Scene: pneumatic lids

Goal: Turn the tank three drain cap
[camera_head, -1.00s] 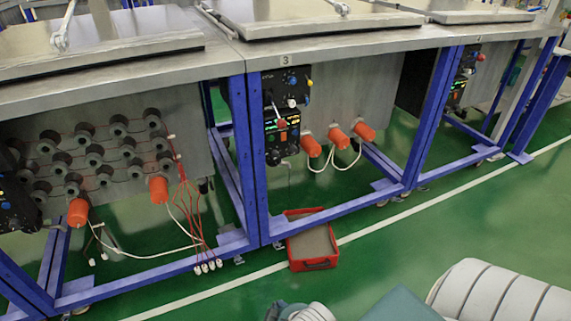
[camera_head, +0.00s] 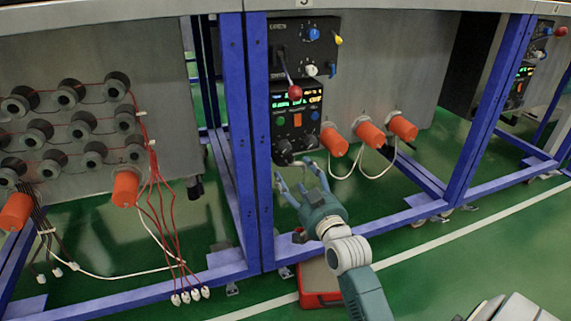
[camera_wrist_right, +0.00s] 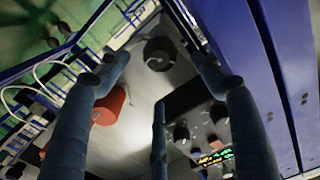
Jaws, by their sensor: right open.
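Tank three (camera_head: 385,80) is the grey unit with the number 3 plate above it. A round black cap (camera_head: 284,146) sits at its lower left, below the control panel (camera_head: 300,110); it also shows in the right wrist view (camera_wrist_right: 158,53). I take it for the drain cap. My right gripper (camera_head: 300,176) is open and empty just below and in front of it, fingers pointing up toward it. In the right wrist view the cap lies beyond the spread blue fingers (camera_wrist_right: 155,90), apart from them. My left gripper is not in view.
Orange plugs (camera_head: 369,135) with white cables are right of the panel. A blue frame post (camera_head: 256,190) stands just left of my gripper. A red tray (camera_head: 310,299) is on the floor below, partly hidden by my arm. A red-tipped lever (camera_head: 294,92) sticks out above.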

